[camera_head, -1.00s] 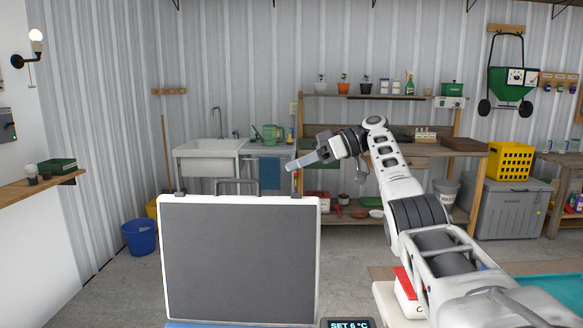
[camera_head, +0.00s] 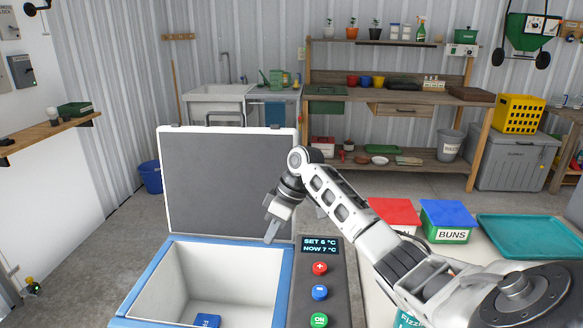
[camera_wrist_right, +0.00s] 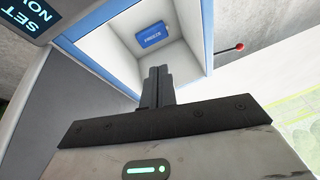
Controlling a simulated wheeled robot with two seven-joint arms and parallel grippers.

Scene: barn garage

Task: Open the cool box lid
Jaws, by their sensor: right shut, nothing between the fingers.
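The cool box (camera_head: 145,283) stands in front of me with blue rims and a white inside. Its lid (camera_head: 228,180) stands upright at the back edge, dark panel facing me, so the box is open. A blue pack (camera_head: 207,320) lies on the box floor; the right wrist view shows it marked FREEZE (camera_wrist_right: 153,35). My right gripper (camera_head: 271,232) is over the box's back right part, in front of the lid. Its fingers (camera_wrist_right: 157,75) are shut together with nothing between them. My left gripper is not in view.
A control panel (camera_head: 321,275) with red, blue and green buttons adjoins the box's right side. Right of it, a table holds a red box (camera_head: 395,212), a BUNS box (camera_head: 448,220) and a teal tray (camera_head: 530,238). A sink and shelves stand behind.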

